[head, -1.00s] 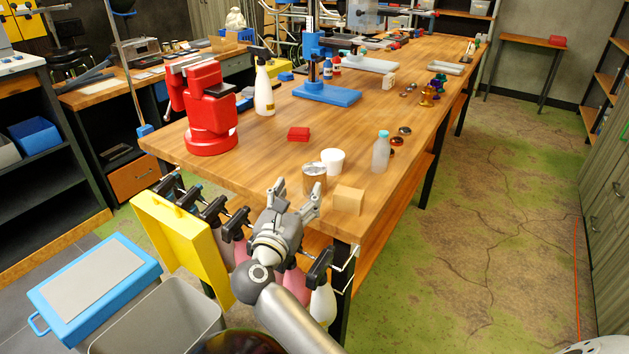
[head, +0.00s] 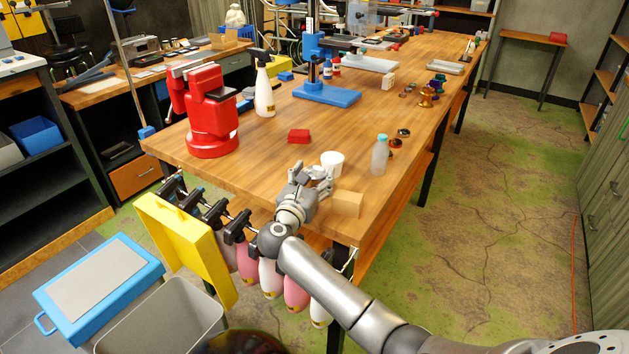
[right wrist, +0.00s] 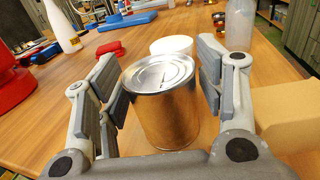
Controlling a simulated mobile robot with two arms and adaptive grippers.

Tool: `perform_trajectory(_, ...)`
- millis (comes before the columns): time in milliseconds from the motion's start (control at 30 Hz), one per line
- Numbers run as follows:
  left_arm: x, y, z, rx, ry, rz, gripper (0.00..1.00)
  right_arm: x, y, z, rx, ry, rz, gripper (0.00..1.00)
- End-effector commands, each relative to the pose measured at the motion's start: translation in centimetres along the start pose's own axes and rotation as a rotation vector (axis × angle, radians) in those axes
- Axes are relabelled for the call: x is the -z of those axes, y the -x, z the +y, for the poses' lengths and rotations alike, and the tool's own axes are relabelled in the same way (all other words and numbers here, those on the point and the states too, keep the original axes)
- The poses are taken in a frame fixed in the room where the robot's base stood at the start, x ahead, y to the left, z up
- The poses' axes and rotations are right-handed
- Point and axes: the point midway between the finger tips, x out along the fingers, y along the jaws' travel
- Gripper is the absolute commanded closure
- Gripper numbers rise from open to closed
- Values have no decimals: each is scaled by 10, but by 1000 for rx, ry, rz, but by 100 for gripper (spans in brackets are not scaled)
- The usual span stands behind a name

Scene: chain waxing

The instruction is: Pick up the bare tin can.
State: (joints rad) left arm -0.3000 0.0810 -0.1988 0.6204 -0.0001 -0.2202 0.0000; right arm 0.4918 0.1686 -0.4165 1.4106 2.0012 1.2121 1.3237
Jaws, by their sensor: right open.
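The bare tin can (right wrist: 165,105) stands upright on the wooden workbench in the right wrist view, plain metal with a ridged lid. My right gripper (right wrist: 163,85) is open, with one finger on each side of the can. A narrow gap shows on the left; on the right the finger is close to the can, and I cannot tell if it touches. In the head view my right gripper (head: 312,172) is over the near end of the bench and mostly hides the can. My left gripper is not in view.
A white cup (head: 333,162) stands just behind the can. A cardboard-coloured block (head: 347,203) is close on the right. A clear bottle (head: 380,156) stands farther right. A red vise (head: 208,115) and a red block (head: 299,136) are to the left on the workbench (head: 270,165).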

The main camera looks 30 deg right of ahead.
Motion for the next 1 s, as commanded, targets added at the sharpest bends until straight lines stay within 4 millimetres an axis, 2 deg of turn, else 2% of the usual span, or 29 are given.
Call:
perform_trajectory(300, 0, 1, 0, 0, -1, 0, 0, 0, -5, 0, -2, 0, 0, 38)
perform_trajectory(533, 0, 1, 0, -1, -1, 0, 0, 0, -4, 0, -2, 0, 0, 68)
perform_trajectory(567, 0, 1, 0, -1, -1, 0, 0, 0, -4, 0, -2, 0, 0, 69)
perform_trajectory(833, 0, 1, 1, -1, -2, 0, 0, -1, -4, 1, -2, -1, 0, 69)
perform_trajectory(1000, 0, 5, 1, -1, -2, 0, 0, -10, -3, 4, -2, -3, 1, 69)
